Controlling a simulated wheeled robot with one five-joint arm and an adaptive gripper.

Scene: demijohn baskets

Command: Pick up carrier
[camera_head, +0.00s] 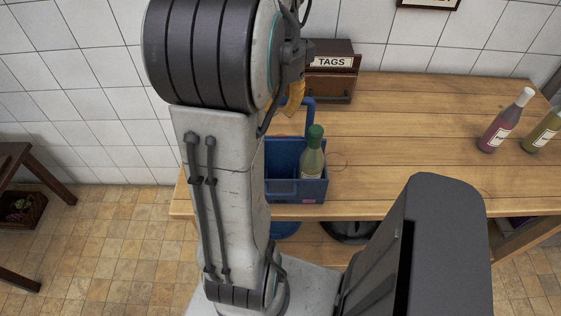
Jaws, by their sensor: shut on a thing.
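The carrier (297,190) is a blue open caddy with a raised blue handle, at the front edge of the wooden table. A green-capped bottle (312,160) stands in its right part. My arm hides the carrier's left side. My gripper (294,101) shows only as a small orange-yellow part beside the top of the handle, and it is shut on the carrier's handle. Its fingertips are mostly hidden behind my arm. I cannot tell whether the carrier rests on the table or hangs just above it.
The wooden table (410,130) has free room in its middle. A brown box marked TAGS (331,80) stands at the back by the tiled wall. A red bottle (505,122) and a yellow-green bottle (542,130) stand at the right. A dark wooden stand (30,170) is at far left.

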